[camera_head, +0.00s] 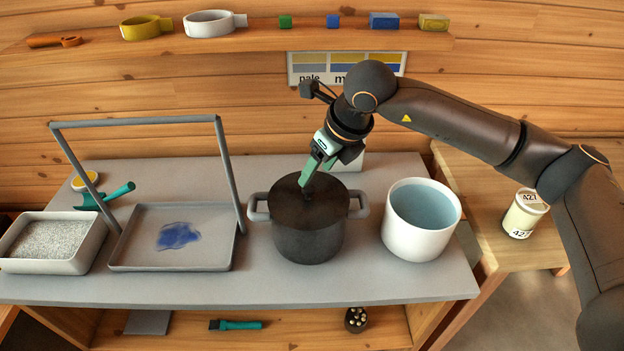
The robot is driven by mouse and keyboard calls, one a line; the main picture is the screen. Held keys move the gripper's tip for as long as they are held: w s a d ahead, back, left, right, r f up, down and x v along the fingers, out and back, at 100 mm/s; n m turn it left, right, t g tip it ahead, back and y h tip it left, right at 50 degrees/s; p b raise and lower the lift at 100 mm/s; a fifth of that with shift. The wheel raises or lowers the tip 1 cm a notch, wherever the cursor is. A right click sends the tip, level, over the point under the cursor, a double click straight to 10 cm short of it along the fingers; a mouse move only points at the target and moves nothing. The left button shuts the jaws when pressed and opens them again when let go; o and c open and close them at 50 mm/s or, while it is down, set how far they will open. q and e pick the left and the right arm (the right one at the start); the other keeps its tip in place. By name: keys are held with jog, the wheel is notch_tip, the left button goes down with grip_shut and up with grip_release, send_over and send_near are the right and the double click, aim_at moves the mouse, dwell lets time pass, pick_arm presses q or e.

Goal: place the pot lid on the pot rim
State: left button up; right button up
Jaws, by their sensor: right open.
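The dark pot (308,242) stands on the grey counter, with a grey handle on each side. The dark round lid (285,203) covers the pot's opening and looks level on the rim. Its small knob (308,192) stands up at the middle. My right gripper (312,178) has green fingers and points down at the knob from above. It is open, with its fingertips at or just above the knob; whether they touch it I cannot tell. The back of the lid is partly hidden by the gripper. My left gripper is not in view.
A white bucket of bluish liquid (423,204) stands close right of the pot. A grey tray with an upright frame (190,258) and a bin of pale grains (52,262) are on the left. A can (524,214) stands on the right table. The counter's front strip is clear.

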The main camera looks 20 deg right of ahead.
jog(key=v, duration=0.6)
jog(key=shift+r, duration=0.2)
jog(key=shift+s+d, duration=0.1)
jog(key=shift+s, duration=0.05)
